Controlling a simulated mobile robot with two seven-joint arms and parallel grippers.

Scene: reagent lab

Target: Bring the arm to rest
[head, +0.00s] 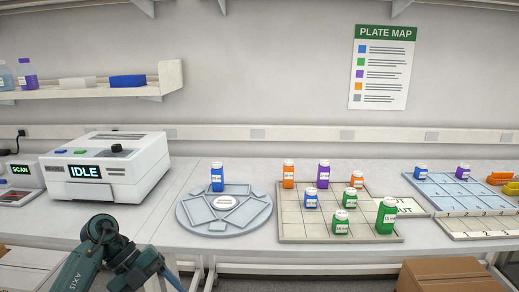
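My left arm (98,245) shows as dark teal links at the lower left, in front of the bench edge. It bends at a raised joint and runs off the bottom of the picture. Its fingertips do not show, and it holds nothing that I can see. My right arm and gripper are not in view.
A white instrument reading IDLE (105,168) stands on the bench at left. A round blue-grey tray (186,222) bears one blue bottle (217,177). A beige gridded rack (290,232) holds several colored bottles. A blue rack (432,192) stands at right. A cardboard box (445,275) sits below.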

